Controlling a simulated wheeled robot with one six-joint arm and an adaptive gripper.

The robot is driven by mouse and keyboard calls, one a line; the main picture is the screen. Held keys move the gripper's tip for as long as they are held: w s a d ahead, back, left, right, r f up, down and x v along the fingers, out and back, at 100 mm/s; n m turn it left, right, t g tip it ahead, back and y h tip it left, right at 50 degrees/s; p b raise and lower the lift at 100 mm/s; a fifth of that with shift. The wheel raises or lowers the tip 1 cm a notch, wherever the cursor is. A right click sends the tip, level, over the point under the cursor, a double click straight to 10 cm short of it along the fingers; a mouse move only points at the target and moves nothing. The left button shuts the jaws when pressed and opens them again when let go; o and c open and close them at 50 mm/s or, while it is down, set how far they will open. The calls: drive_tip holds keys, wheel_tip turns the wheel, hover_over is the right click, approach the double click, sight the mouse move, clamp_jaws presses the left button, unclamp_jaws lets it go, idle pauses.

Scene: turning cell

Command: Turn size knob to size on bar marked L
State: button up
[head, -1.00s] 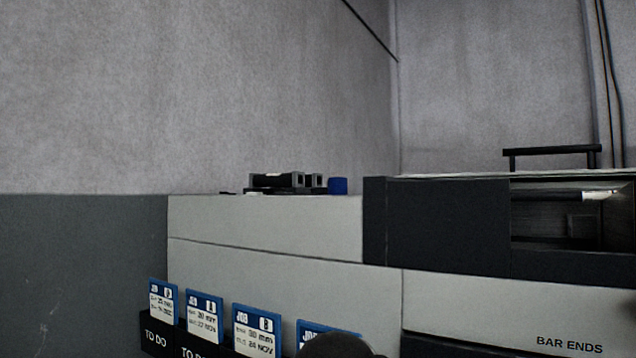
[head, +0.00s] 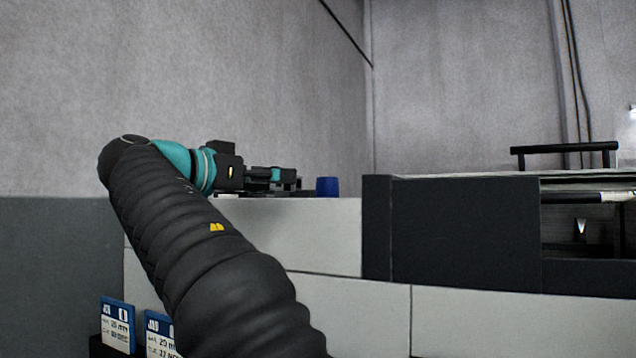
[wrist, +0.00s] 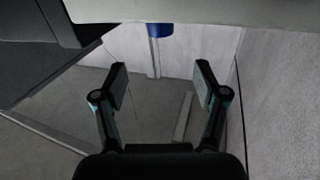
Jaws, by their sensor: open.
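No size knob can be made out in either view, and no mark L is readable. A bar (head: 602,197) lies inside the open front of the dark machine housing at the right of the head view; any marking on it is too small to read. My gripper (head: 285,178) is above the light cabinet top, pointing right, just left of a blue cylinder (head: 327,186). In the wrist view my gripper (wrist: 162,82) has its two fingers spread with nothing between them. The blue cylinder shows at that view's top edge (wrist: 160,29), partly cut off, beyond the fingertips.
The dark housing (head: 450,228) stands right of the blue cylinder, with a black handle (head: 563,148) above it. The light cabinet (head: 340,240) runs below. Job cards (head: 117,325) stand at the lower left. My arm hides part of the cabinet and other cards. A grey wall is behind.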

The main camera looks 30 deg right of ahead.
sight(320, 180)
drive_tip(key=p+x, duration=0.1)
drive_tip(key=x, duration=1.2)
drive_tip(key=shift+w+d, duration=0.15)
drive_tip(key=shift+d, duration=0.05)
drive_tip(key=c, duration=1.2)
